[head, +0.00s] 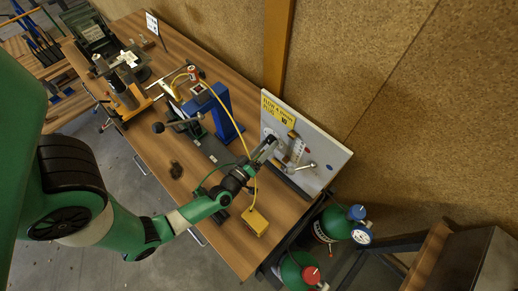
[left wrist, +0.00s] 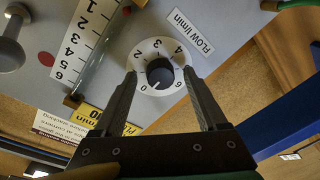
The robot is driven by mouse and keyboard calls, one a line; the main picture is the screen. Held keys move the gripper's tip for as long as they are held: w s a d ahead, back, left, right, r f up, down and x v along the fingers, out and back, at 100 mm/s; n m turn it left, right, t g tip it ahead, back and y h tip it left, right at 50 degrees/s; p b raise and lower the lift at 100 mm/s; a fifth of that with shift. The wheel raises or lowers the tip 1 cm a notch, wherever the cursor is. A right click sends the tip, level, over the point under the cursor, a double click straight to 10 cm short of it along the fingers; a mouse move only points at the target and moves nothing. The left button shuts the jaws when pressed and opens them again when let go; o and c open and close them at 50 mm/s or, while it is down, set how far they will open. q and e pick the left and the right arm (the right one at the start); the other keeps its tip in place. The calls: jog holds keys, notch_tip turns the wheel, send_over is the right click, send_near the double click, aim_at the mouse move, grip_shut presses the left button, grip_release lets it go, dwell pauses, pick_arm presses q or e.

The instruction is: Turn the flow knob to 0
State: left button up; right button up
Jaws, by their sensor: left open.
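The flow knob (left wrist: 161,76) is a dark round knob on a white dial labelled FLOW l/min in the left wrist view. The dial appears upside down, and a pale mark on the knob points down-left, near the 0. My left gripper (left wrist: 160,72) is open, with one finger on each side of the knob; I cannot tell whether they touch it. In the head view my left gripper (head: 273,146) is at the face of the pale upright panel (head: 330,157), and I cannot make out the knob there. My right gripper is not in view.
A numbered scale (left wrist: 83,40) and a grey rounded handle (left wrist: 10,50) are beside the dial. A yellow sign (head: 278,109) is on the panel. A blue stand (head: 222,112) and a yellow box (head: 255,221) are on the wooden table. Gas cylinders (head: 334,225) stand beyond its right end.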

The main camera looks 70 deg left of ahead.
pick_arm(q)
jog(key=p+v, duration=0.1)
jog(key=v, duration=1)
jog(key=shift+p, duration=0.3)
jog(key=shift+d, duration=0.1)
